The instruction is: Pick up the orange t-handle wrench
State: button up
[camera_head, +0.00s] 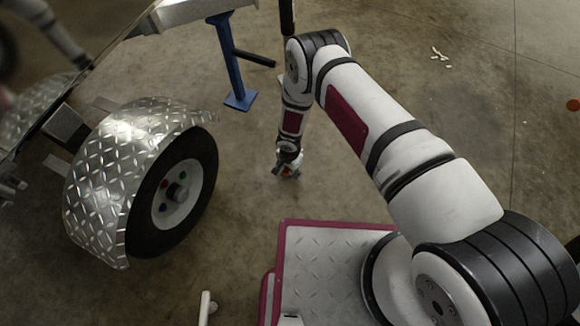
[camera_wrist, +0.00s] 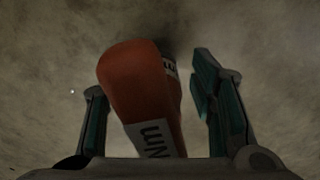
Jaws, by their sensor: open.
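The orange wrench (camera_wrist: 143,88) shows in the wrist view as a thick orange piece with a white label with dark lettering. It lies between the two open fingers of my gripper (camera_wrist: 158,115). A gap shows between it and the right finger; the left finger is close to its side. Its lower end is hidden behind the gripper body, and I cannot make out the whole T shape. In the head view my gripper (camera_head: 287,172) points down close to the floor, with a small bit of orange (camera_head: 287,171) at its tip.
A trailer wheel (camera_head: 172,195) under a diamond-plate fender (camera_head: 105,180) stands left of my gripper. A blue stand (camera_head: 234,65) is behind it. A white object (camera_head: 206,308) is at the bottom. Small pale pieces (camera_head: 440,54) and a red round thing (camera_head: 573,105) lie on the right floor.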

grip_shut()
jog(key=shift+r, duration=0.1)
